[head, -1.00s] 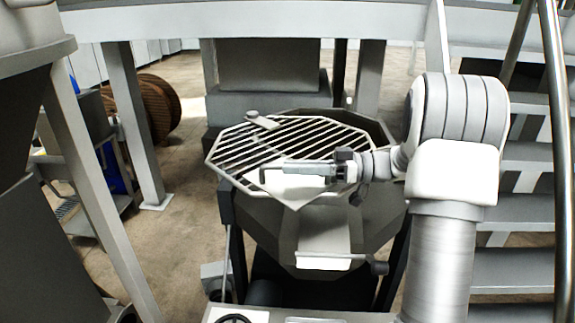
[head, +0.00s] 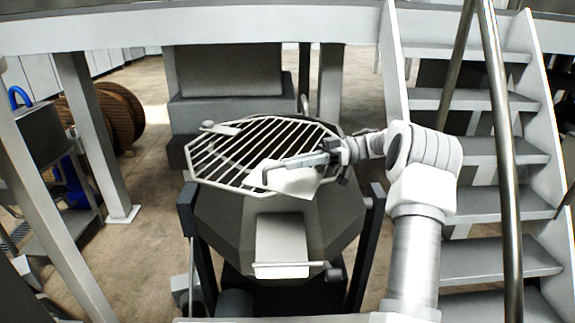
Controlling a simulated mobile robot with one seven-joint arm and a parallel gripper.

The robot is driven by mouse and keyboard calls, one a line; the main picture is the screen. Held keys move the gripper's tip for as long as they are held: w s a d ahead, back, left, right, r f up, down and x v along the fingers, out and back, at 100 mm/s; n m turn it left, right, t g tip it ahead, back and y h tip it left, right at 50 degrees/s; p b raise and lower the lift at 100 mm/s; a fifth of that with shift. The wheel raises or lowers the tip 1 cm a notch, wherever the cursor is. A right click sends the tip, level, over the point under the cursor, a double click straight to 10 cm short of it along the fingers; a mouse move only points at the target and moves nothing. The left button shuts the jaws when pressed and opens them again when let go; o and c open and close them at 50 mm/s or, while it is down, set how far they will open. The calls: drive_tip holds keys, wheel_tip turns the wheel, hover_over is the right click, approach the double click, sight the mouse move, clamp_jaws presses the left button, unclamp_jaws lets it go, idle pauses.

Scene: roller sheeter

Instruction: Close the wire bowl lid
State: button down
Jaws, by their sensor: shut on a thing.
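The wire lid (head: 232,145), a light barred grid with a pale plate (head: 292,184) at its front right, lies over the angular dark grey bowl (head: 335,212) in the head view. The lid looks nearly level and close to the rim; whether it touches all around cannot be told. A dark strip of the bowl's rim shows at the back right. My gripper (head: 285,169) reaches in from the right and is shut on the lid near its front right edge. Its fingers lie over the plate and hide part of that edge.
The bowl hangs between dark uprights (head: 369,235), with a spout (head: 282,245) at its front. Metal stairs (head: 500,205) and a handrail (head: 503,150) stand close on the right. A frame post (head: 98,140) and cable reel (head: 118,118) are left. Floor between post and bowl is clear.

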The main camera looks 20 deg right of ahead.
sight(325, 170)
drive_tip(key=shift+w+d+g, duration=0.2)
drive_tip(key=shift+d+g, duration=0.1)
drive_tip(key=shift+d, duration=0.25)
drive_tip(key=c, duration=0.8)
unclamp_jaws()
drive_tip(key=shift+c, duration=0.2)
drive_tip(key=shift+d, duration=0.1)
drive_tip(key=shift+w+d, duration=0.15)
drive_tip(key=shift+d, duration=3.5)
drive_tip(key=shift+c, duration=0.2)
